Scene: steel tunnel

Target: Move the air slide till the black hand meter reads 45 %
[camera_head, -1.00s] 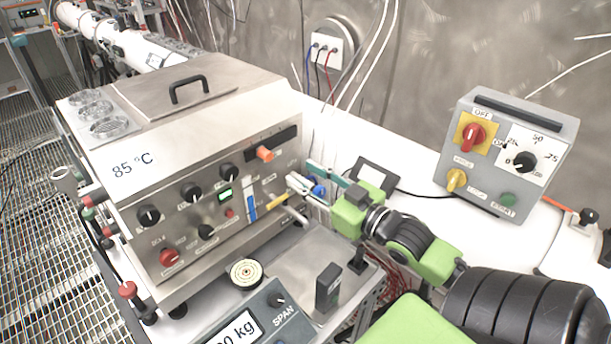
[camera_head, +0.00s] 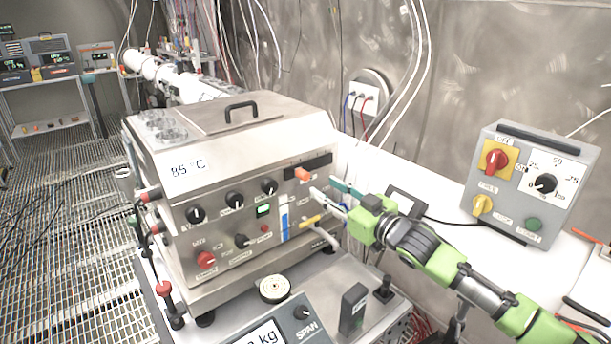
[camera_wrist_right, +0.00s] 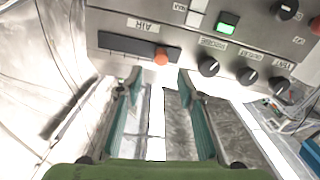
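The air slide is an orange knob (camera_head: 303,174) in a dark horizontal slot on the front of a steel box (camera_head: 250,150). In the right wrist view the orange knob (camera_wrist_right: 161,57) sits in the slot under an upside-down AIR label, towards the slot's right end. My right gripper (camera_head: 330,193) is just right of the knob in the head view. Its teal fingers (camera_wrist_right: 160,78) are open, with the knob ahead between their tips and apart from them. A small black-framed meter with a pale face (camera_head: 405,203) stands behind the gripper; its hand and reading cannot be made out. My left gripper is not in view.
Black dials, a red knob (camera_head: 206,260) and a blue strip (camera_head: 284,220) are on the box front. A scale (camera_head: 275,330) and a black block (camera_head: 353,308) stand in front. A grey control box (camera_head: 530,185) is at the right. A wall is behind.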

